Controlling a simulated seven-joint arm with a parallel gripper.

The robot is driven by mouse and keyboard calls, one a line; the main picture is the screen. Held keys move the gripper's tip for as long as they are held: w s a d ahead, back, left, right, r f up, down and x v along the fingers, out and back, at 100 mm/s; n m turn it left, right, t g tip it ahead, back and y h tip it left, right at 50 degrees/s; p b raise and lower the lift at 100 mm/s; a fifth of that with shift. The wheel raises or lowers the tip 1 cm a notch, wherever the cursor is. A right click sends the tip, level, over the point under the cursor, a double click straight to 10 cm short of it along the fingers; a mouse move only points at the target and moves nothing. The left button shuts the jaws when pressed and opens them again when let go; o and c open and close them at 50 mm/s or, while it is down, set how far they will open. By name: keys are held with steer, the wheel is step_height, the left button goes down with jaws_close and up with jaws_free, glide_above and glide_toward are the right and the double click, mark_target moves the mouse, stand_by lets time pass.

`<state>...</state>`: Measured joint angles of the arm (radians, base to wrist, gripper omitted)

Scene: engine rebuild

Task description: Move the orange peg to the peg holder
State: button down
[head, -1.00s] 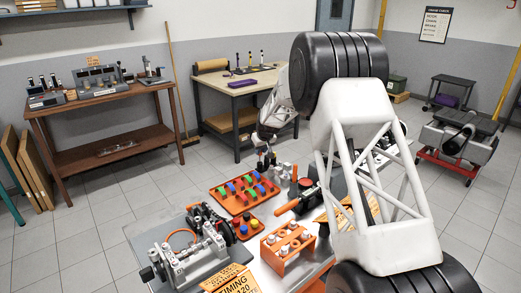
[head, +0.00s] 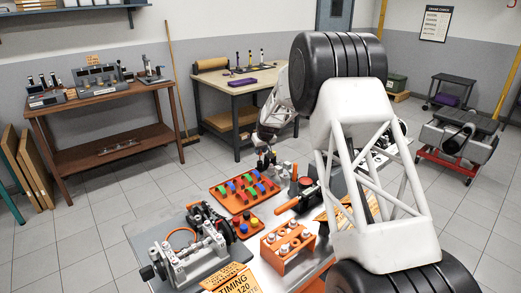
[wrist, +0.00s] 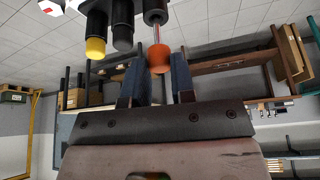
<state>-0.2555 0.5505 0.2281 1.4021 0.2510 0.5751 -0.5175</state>
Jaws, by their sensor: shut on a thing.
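My gripper (wrist: 160,78) has two dark blue fingers in the wrist view. They are closed on the orange end of the orange peg (wrist: 159,58). In the head view my gripper is small and mostly hidden near the tool cluster at the far end of the work table, and the peg cannot be made out. I cannot tell for sure which piece is the peg holder; a small orange-red block (head: 238,232) with yellow, red and blue pegs stands near the table's middle.
A yellow-tipped black cylinder (wrist: 96,48) and a black cylinder (wrist: 122,38) hang close beside the peg. An orange tray (head: 217,197) of coloured pieces, an orange rack (head: 272,253) with metallic parts and a grey engine assembly (head: 185,250) crowd the table.

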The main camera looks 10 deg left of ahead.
mark_target(261, 154)
steer(key=shift+f, duration=1.85)
stand_by(1.6)
steer(key=c, duration=1.2)
jaws_free()
steer(key=shift+r, duration=1.45)
steer(key=o, duration=0.6)
steer(key=shift+c, duration=0.2)
steer(key=shift+r, duration=0.1)
steer(key=v, duration=0.7)
steer(key=shift+r, duration=0.25)
steer(key=shift+s+d, duration=0.1)
steer(key=shift+d, duration=0.05)
